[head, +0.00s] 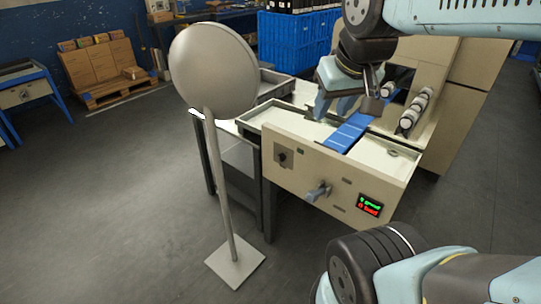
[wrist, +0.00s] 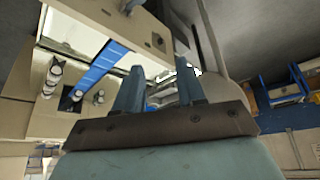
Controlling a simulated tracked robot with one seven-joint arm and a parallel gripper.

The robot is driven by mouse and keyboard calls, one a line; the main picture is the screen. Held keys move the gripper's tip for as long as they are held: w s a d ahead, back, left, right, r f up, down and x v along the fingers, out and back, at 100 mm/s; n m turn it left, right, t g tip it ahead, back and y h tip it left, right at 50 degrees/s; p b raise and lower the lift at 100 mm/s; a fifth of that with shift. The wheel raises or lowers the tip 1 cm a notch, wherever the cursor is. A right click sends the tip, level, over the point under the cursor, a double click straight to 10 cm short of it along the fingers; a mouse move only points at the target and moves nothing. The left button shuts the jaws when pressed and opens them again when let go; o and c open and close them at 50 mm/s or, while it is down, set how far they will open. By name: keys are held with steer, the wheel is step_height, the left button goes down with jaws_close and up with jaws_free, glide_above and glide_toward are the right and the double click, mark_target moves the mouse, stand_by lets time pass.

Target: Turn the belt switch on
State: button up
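The front panel (head: 335,180) of the cream wrapping machine carries a small dark rotary switch (head: 283,155) on its left part. I cannot read any label on it or tell its setting. A grey crank-like handle (head: 318,192) sticks out right of it. The switch also shows as a dark spot in the wrist view (wrist: 158,41). The blue belt (head: 350,130) crosses the machine top. My gripper (head: 335,108) is above the machine top, behind and above the panel, with its fingers apart and nothing between them. In the wrist view my gripper's fingers (wrist: 160,88) are also spread.
A grey round disc on a post (head: 213,75) stands in front-left of the machine. A display (head: 369,205) with green and red text is at the panel's right. Rollers (head: 413,113) stand right of the belt. Blue crates (head: 292,45) are behind.

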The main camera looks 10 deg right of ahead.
steer(key=w+d+f+n+g+h, duration=0.1)
steer(key=w+f+n+g+h, duration=0.3)
steer(key=w+f, duration=0.45)
steer(key=n+t+h, duration=0.9)
steer(key=n+h, duration=0.2)
steer(key=n, duration=1.6)
glide_toward(280, 159)
steer(key=x, duration=0.8)
steer(key=shift+f, duration=0.1)
